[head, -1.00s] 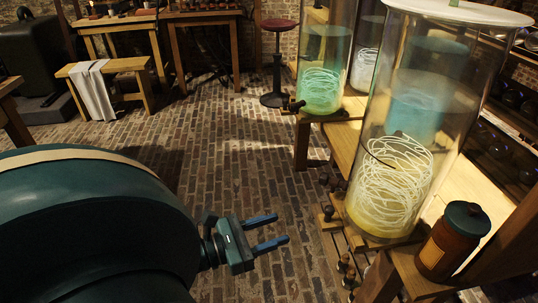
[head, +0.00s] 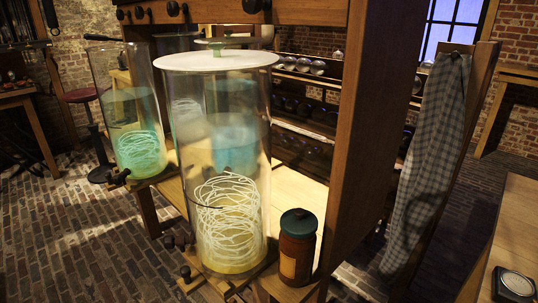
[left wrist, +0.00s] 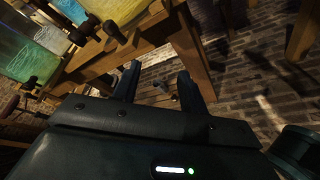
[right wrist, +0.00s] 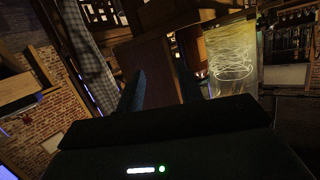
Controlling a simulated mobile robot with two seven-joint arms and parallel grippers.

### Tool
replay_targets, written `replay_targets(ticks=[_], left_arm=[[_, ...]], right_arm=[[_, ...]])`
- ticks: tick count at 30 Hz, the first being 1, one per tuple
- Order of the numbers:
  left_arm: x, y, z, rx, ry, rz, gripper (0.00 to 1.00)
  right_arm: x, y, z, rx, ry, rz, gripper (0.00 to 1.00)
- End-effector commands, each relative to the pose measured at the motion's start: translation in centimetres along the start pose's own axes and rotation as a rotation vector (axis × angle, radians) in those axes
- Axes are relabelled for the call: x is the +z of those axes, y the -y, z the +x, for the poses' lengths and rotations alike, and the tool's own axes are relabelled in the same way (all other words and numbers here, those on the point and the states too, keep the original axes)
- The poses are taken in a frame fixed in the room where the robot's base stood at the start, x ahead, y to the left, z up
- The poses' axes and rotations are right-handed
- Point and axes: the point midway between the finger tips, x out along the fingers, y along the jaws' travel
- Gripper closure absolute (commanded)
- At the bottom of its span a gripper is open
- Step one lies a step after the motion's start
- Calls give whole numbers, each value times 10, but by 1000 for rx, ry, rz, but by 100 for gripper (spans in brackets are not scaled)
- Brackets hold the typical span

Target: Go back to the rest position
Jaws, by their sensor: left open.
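My left gripper (left wrist: 160,82) shows in the left wrist view with its two dark fingers apart and nothing between them. Wooden bench legs and brick floor lie beyond it. My right gripper (right wrist: 162,85) shows in the right wrist view, also with fingers apart and no object held. A brown wooden panel (right wrist: 150,65) lies beyond its fingers; how far is unclear. Neither gripper shows in the head view.
A large glass jar (head: 228,150) with pale coils and a smaller jar (head: 137,130) stand on a wooden bench. A brown lidded bottle (head: 297,255) is beside the large jar. A checked cloth (head: 425,160) hangs right. Brick floor (head: 70,235) is open at left.

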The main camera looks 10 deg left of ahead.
Motion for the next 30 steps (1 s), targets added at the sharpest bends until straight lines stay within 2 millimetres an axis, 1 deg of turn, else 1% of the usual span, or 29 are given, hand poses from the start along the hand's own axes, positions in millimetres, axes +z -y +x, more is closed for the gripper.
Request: replay_targets(ticks=[1,2,3,5,6,7,9,11,12,14,15,19,20,21,30], left_arm=[[5,11,3,-33,-30,184,57],[7,16,5,-49,-48,300,57],[11,22,6,-70,-68,453,57],[18,28,8,-94,-89,688,57],[23,32,8,-107,-100,844,57],[28,34,9,-114,-106,960,57],[39,36,9,-122,-118,1220,57],[50,37,9,-122,-124,1428,57],[58,36,8,-117,-127,1559,57],[70,36,7,-106,-132,1743,57],[78,35,6,-97,-136,1862,57],[108,32,3,-47,-153,2225,57],[115,23,1,-65,-149,2227,57],[118,19,1,-92,-138,2220,57],[132,4,1,-277,-55,2222,57]], right_arm=[[0,0,0,0,0,-1,64],[0,0,0,0,0,-1,64],[0,0,0,0,0,-1,64],[0,0,0,0,0,-1,64],[0,0,0,0,0,-1,64],[0,0,0,0,0,-1,64],[0,0,0,0,0,-2,64],[0,0,0,0,0,-2,64],[0,0,0,0,0,-2,64],[0,0,-1,0,0,-2,64],[0,0,-1,0,0,-2,64],[0,0,-1,0,0,-2,64],[-12,1,-3,1,15,-4,64],[-18,2,-3,1,36,-7,64],[-38,6,-4,6,196,-32,64]])
